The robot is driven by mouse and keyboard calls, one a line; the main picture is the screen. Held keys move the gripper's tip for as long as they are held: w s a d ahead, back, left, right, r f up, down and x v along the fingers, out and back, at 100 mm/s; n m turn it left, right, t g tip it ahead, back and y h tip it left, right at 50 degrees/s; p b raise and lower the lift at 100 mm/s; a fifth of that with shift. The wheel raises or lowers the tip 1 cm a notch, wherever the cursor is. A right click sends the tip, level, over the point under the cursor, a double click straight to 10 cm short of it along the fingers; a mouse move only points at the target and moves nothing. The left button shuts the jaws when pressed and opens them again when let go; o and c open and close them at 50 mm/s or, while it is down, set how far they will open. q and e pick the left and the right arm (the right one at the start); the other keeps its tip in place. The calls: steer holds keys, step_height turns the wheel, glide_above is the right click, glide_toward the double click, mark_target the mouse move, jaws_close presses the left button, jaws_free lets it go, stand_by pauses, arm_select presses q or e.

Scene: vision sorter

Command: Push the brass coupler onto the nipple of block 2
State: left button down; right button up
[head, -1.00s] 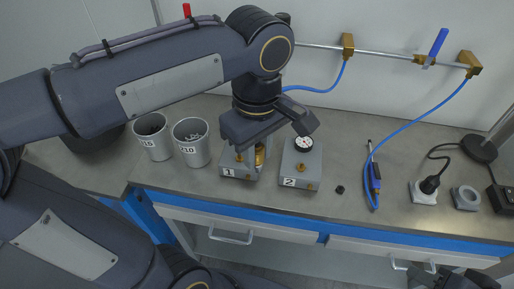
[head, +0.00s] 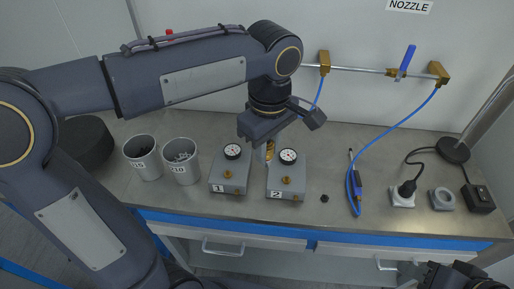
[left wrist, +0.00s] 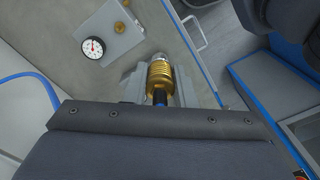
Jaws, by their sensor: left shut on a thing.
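My left gripper (head: 268,150) is shut on the brass coupler (head: 270,152), which is partly covered by the fingers. It holds the coupler just left of the gauge of block 2 (head: 279,191), near the gap between the blocks. In the left wrist view the ribbed coupler (left wrist: 160,76) sits between the fingers, apart from block 2 (left wrist: 108,31). The brass nipple (head: 287,180) of block 2 stands in front of its gauge, with nothing on it; it also shows in the left wrist view (left wrist: 122,28). My right gripper (head: 452,276) shows only partly at the bottom right; its jaws are unclear.
Block 1 (head: 228,182) with a gauge stands left of block 2. Two grey bins (head: 182,169) stand further left. A blue tool on a hose (head: 355,185) and a small black piece (head: 324,198) lie to the right. Bench (head: 335,165) is clear between them.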

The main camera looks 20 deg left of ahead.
arm_select(q)
steer(key=p, duration=0.4)
glide_above(287, 179)
steer(key=shift+w+f+b, duration=0.15)
steer(key=shift+f+b, duration=1.9)
steer(key=shift+f, duration=0.8)
steer(key=shift+w+f+b, duration=0.1)
steer(key=shift+f+b, duration=1.95)
steer(key=shift+f, duration=0.95)
steer(key=shift+f+b, duration=0.45)
steer(key=shift+f, duration=0.3)
